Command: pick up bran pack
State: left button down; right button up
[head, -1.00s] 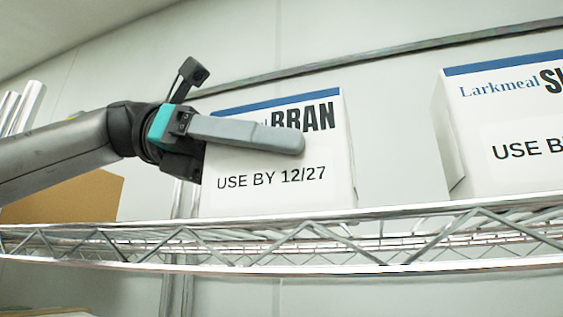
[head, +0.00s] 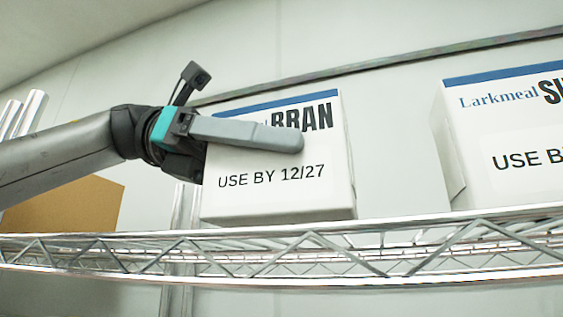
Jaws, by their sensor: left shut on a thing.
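The bran pack (head: 275,192) is a white box with a blue band along its top, the word BRAN and a USE BY 12/27 label. It is in the middle of the head view, and its underside shows above the wire shelf. My left gripper (head: 245,133) reaches in from the left and is shut on the bran pack. One grey finger lies across the front face and covers part of the printing; the other finger is hidden behind the box. My right gripper is not in view.
The wire shelf (head: 380,262) crosses the picture below the pack. A second white Larkmeal box (head: 490,130) stands on it at the right, with a gap between the two. A brown box (head: 70,205) is behind my left arm. A metal rail (head: 400,66) runs along the back.

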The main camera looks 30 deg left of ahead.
pick_arm(q)
jog(key=shift+r, duration=4.55)
